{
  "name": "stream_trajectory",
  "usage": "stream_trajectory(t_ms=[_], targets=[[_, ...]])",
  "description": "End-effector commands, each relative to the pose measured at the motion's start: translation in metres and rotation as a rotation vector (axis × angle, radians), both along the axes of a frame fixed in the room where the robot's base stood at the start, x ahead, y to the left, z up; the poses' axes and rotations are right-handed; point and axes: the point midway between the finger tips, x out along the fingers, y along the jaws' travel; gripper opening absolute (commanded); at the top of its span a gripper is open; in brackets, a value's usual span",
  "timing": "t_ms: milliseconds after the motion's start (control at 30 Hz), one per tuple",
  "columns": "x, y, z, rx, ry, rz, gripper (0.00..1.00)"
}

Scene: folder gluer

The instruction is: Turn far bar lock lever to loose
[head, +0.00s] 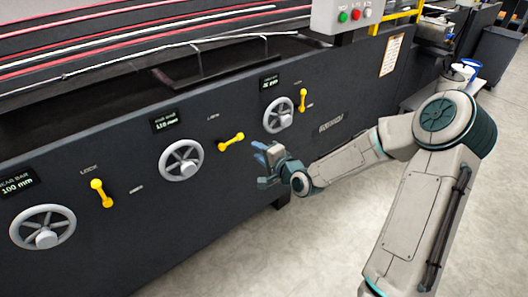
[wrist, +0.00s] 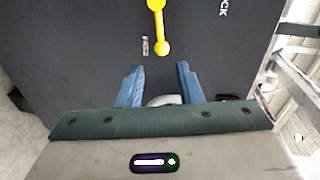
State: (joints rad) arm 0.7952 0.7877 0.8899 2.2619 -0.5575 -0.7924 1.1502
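Three yellow levers show on the dark machine side in the head view: a left one (head: 101,193), a middle one (head: 231,142) and a right one (head: 303,99). The label text is too blurred to tell surely which is the far bar's. The middle lever lies nearly level, with its lock mark above. My gripper (head: 266,165) is just right of and below it, apart from it. In the wrist view a yellow lever (wrist: 159,27), apparently the middle one, stands ahead of my open, empty gripper (wrist: 160,82), beyond the fingertips and untouched.
Handwheels sit beside the levers: left (head: 43,230), middle (head: 181,160) and right (head: 278,115). A wheel rim (wrist: 165,100) shows between my fingers. A grey button box (head: 345,14) and yellow rail (head: 395,15) are above right. The floor (head: 330,235) in front is clear.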

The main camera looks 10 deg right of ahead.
Motion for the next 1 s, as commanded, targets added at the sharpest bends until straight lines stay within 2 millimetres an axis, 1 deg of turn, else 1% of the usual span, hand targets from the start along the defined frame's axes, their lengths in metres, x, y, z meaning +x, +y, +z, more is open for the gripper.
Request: stream_trajectory(t_ms=[100, 233, 767, 867, 967, 1000], targets=[[-0.011, -0.008, 0.004, -0.001, 0.001, -0.002, 0.33], [-0.017, -0.011, 0.005, 0.000, 0.000, -0.001, 0.33], [-0.019, -0.011, 0.005, -0.010, 0.002, 0.002, 0.33], [-0.023, -0.009, 0.008, -0.079, 0.022, 0.018, 0.33], [-0.031, -0.009, 0.012, -0.227, 0.064, 0.049, 0.33], [-0.036, -0.010, 0.015, -0.304, 0.086, 0.068, 0.33]])
